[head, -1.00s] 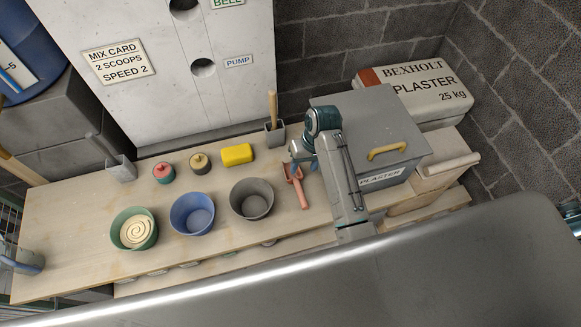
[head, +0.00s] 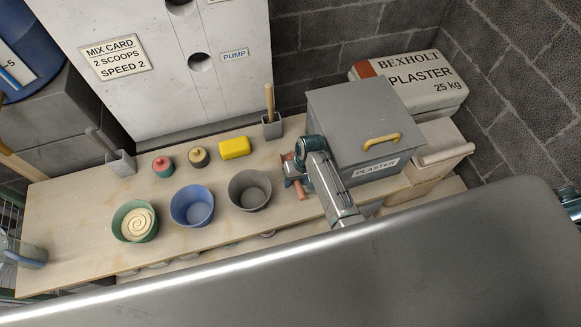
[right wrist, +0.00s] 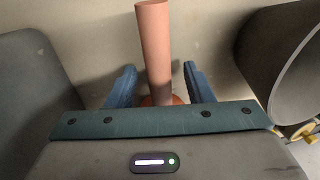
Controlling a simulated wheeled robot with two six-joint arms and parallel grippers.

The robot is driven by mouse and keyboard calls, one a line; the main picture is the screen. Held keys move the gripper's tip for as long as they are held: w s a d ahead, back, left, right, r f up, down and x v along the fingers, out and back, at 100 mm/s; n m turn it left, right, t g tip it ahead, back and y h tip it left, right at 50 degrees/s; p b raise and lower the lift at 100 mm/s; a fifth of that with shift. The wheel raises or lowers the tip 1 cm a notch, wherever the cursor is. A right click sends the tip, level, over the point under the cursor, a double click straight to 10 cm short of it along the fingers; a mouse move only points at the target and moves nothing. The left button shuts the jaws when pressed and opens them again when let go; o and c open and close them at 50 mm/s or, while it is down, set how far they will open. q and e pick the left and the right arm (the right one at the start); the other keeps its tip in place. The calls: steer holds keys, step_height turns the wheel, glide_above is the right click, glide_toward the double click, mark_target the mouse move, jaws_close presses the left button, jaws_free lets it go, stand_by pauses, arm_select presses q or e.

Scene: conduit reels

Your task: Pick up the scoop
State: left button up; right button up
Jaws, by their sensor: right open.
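The scoop (head: 300,191) lies on the bench between the grey bucket and the plaster bin. It is salmon red, and my right arm partly covers it in the head view. My right gripper (head: 289,181) is low over it. In the right wrist view the scoop's round handle (right wrist: 154,45) stands between the two blue fingers of my open right gripper (right wrist: 158,75), with a gap on both sides. The scoop's far end is mostly hidden behind the gripper body.
A grey bucket (head: 249,203) is close on the left, and a grey plaster bin (head: 350,120) with a yellow handle stands close on the right. A holder (head: 272,130) with a wooden-handled tool stands behind. A blue bucket (head: 178,212) and green bucket (head: 120,230) are farther left.

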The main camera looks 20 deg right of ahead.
steer(key=shift+a+f, duration=0.1)
steer(key=shift+f, duration=0.1)
jaws_close()
steer(key=shift+r, duration=0.1)
step_height(320, 180, up, 10)
steer(key=shift+f+b, duration=0.1)
steer(key=shift+b, duration=0.35)
